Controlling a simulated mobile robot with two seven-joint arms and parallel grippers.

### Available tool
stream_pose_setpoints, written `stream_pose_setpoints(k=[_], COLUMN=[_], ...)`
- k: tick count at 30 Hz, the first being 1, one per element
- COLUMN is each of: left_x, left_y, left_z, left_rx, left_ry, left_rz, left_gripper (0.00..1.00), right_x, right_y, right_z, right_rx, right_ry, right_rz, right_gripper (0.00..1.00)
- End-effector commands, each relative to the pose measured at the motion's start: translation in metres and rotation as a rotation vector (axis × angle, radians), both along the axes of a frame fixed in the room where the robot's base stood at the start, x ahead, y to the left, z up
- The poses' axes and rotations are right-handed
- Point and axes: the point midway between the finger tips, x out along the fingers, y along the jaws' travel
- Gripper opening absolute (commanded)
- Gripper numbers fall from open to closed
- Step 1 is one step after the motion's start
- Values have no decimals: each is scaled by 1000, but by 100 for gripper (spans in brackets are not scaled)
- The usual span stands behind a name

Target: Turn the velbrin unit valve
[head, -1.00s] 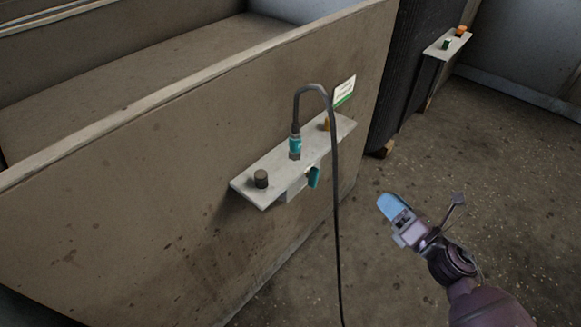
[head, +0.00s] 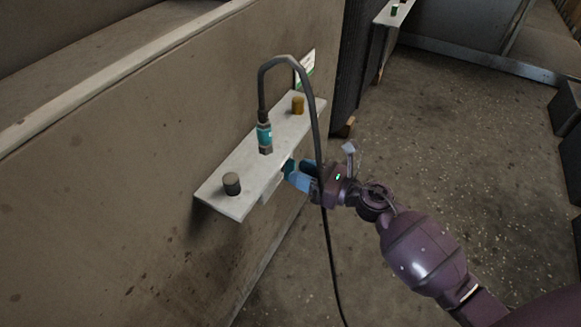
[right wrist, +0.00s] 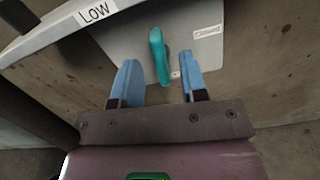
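The teal valve handle (head: 289,168) is at the front edge of the shelf-like bracket (head: 226,199), partly hidden behind my gripper. In the right wrist view the handle (right wrist: 158,55) points roughly up and down the picture, on a grey plate (right wrist: 120,42). My right gripper (head: 299,177) is at the handle. Its two blue fingers are apart, one on each side of the handle in the right wrist view (right wrist: 157,62), with gaps visible on both sides. How deep the handle sits between them is unclear. My left gripper is not in view.
A teal-collared connector (head: 264,137) stands on the bracket with a dark hose (head: 318,130) arching down past my gripper. Labels read "LOW" (right wrist: 94,12) and apparently "Closed" (right wrist: 207,32).

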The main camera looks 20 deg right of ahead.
Motion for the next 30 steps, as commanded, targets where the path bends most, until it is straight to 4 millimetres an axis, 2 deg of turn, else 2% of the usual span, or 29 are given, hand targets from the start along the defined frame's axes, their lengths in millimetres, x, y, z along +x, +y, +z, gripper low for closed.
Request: stream_pose_setpoints(k=[7,19,27,30], left_x=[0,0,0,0], left_y=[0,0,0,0], left_z=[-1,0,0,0], left_rx=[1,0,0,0], left_ry=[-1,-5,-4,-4], left_rz=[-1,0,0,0], left_gripper=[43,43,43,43], right_x=[21,25,25,25], right_y=[17,20,20,20], right_z=[0,0,0,0], right_rx=[2,1,1,1], right_ry=[0,1,1,1], right_rz=[0,-1,-1,-1], right_gripper=[39,39,0,0])
